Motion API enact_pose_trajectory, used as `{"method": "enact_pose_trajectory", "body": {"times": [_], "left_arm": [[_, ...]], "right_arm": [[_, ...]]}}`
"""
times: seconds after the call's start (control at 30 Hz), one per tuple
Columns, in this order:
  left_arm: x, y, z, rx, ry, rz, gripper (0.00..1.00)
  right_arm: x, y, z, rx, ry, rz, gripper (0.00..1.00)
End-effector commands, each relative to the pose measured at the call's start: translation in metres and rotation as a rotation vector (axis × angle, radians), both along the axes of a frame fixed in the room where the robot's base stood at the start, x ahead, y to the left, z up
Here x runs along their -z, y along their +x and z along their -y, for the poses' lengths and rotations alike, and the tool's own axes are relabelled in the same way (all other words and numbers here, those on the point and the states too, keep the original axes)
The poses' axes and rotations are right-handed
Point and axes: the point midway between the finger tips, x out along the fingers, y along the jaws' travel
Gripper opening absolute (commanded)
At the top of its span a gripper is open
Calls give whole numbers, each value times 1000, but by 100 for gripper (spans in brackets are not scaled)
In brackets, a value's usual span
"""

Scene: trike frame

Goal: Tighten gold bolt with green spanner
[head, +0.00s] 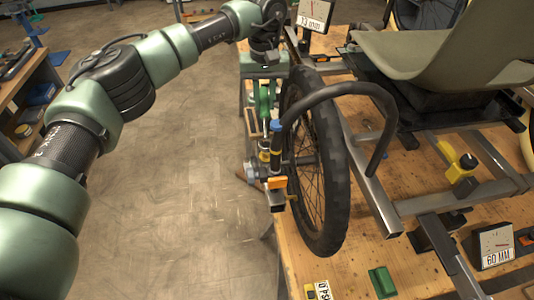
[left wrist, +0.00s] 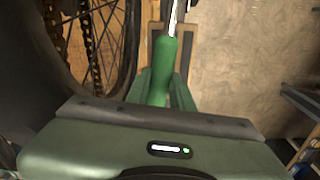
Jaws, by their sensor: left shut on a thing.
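The green spanner (head: 264,103) hangs down from my left gripper (head: 264,90) beside the top left of the wheel in the head view. My left gripper is shut on its green handle, which also shows in the left wrist view (left wrist: 162,68) with a silver shaft leading away. The spanner's lower end is near the axle post of the trike frame. A small yellow-gold part (head: 265,154) sits there; I cannot tell whether it is the gold bolt or whether the spanner touches it. My right gripper is not in view.
The black-tyred wheel (head: 335,185) stands just right of the spanner, with a curved black fender tube (head: 335,91) above it. The trike seat (head: 440,45) and metal frame rest on the wooden table. A green block (head: 382,281) lies near the front. Open floor lies to the left.

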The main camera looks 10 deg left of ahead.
Motion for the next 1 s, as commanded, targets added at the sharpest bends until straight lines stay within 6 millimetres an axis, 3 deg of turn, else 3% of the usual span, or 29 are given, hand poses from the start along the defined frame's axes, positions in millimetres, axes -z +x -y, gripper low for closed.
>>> {"method": "enact_pose_trajectory", "body": {"times": [0.47,1.0], "left_arm": [[-39,0,0,0,-1,2,0],[-39,0,0,0,-1,1,0]], "right_arm": [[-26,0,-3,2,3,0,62],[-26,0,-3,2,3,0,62]]}}
